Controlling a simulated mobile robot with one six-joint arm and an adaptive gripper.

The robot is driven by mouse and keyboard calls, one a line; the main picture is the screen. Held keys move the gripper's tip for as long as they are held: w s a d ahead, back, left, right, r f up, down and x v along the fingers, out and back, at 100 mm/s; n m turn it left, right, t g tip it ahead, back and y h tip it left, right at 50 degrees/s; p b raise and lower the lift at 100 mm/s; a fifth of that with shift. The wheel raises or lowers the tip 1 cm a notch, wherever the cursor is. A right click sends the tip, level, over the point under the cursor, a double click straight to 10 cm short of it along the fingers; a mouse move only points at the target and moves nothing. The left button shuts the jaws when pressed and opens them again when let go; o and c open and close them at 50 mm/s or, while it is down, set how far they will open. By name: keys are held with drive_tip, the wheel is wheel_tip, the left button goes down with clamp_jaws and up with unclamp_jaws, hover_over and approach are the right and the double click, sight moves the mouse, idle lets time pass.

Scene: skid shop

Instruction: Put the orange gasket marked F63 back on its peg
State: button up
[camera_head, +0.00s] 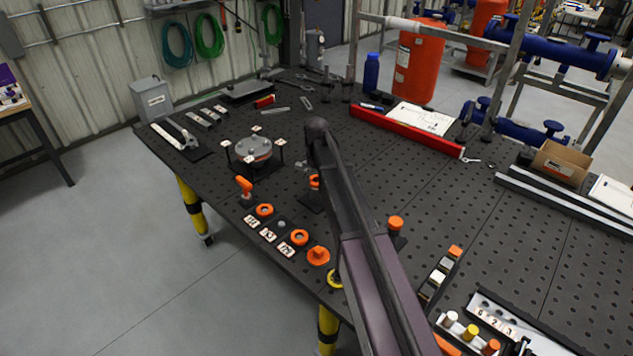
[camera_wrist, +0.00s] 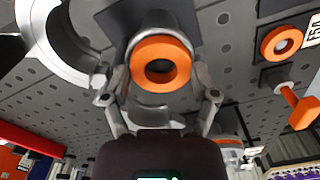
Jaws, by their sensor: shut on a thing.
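An orange gasket (camera_wrist: 161,40), a thick ring, is between the two fingers of my gripper (camera_wrist: 165,92) in the wrist view, and the gripper is shut on it. No F63 mark is readable on it. In the head view my arm hides most of the gripper; a small orange part (camera_head: 315,181) shows beside the arm. At the table's near edge, a bare grey peg (camera_head: 282,223) stands between two orange rings, one on the left (camera_head: 264,210) and one on the right (camera_head: 299,237). White tags (camera_head: 268,235) lie before them, too small to read.
An orange-handled piece (camera_head: 244,185) stands left of the pegs. A grey round flange (camera_head: 253,150) stands behind them. Orange knobs (camera_head: 318,256) (camera_head: 396,223) stand near my arm. A red rail (camera_head: 405,130) lies farther back. The perforated table (camera_head: 480,225) has clear room at right.

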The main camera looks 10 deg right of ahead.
sight(281, 223)
drive_tip(key=shift+r+p, duration=2.7)
drive_tip(key=shift+r, duration=0.2)
drive_tip(key=s+a+f+n+b, duration=0.2)
drive_tip(key=s+a, duration=0.1)
drive_tip(key=a, duration=0.1)
drive_tip(key=s+a+f+n+b, duration=0.2)
drive_tip(key=s+a, duration=0.1)
drive_tip(key=a, duration=0.2)
drive_tip(key=s+a+f+n+b, duration=0.2)
drive_tip(key=s+a, duration=0.1)
drive_tip(key=a, duration=0.1)
drive_tip(key=shift+s+a+f, duration=0.1)
drive_tip(key=shift+a+f, duration=0.15)
drive_tip(key=shift+a, duration=0.05)
drive_tip(key=shift+f+b, duration=0.25)
drive_tip(key=shift+b, duration=0.2)
drive_tip(key=shift+f+b, duration=1.55)
drive_tip(key=shift+b, duration=0.05)
drive_tip(key=shift+f+b, duration=1.85)
drive_tip(key=shift+f, duration=0.05)
